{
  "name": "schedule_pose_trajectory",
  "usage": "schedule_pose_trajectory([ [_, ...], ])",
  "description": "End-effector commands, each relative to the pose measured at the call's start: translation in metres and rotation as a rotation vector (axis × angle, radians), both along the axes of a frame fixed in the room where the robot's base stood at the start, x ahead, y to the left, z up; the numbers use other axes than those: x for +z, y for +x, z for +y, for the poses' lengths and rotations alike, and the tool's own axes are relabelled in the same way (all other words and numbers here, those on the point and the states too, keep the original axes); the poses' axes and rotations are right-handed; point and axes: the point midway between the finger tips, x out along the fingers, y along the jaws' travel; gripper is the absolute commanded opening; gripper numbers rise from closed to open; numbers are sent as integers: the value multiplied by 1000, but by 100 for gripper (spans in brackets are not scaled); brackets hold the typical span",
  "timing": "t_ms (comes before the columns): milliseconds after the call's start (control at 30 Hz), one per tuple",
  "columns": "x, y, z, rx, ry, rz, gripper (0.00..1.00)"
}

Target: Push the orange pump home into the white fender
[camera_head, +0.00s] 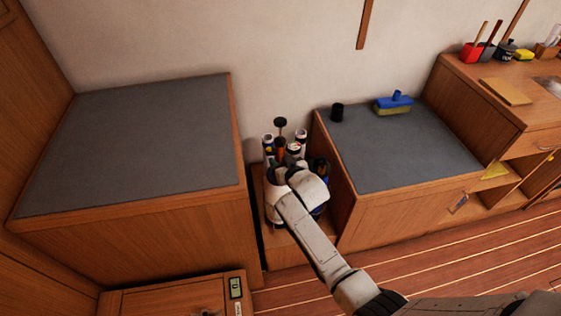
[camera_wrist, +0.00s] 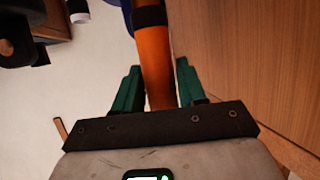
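The orange pump (camera_wrist: 155,65) fills the space between the two green fingers of my gripper (camera_wrist: 160,88) in the wrist view. Its orange barrel has a black band towards the top of that view. In the head view, a bit of the orange pump (camera_head: 280,143) shows behind my white wrist, below a black knob. White, dark-ended upright shapes (camera_head: 268,141) stand around it; I cannot tell which is the white fender. My arm hides their lower parts and the fingertips. The pump's far end and any contact with the fender are hidden.
The cluster stands on a low wooden ledge in a narrow gap between a large grey-topped cabinet (camera_head: 140,130) and a smaller grey-topped cabinet (camera_head: 400,155). A wooden panel (camera_wrist: 250,60) is close at right in the wrist view.

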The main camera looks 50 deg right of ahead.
Motion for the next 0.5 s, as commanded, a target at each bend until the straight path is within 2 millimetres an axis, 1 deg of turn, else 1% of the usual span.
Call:
schedule_pose_trajectory([
  [33, 0, 0, 0, 0, 0, -1, 46],
  [267, 0, 0, 0, 0, 0, 0, 68],
  [500, -1, -1, 0, 0, 1, 2, 68],
])
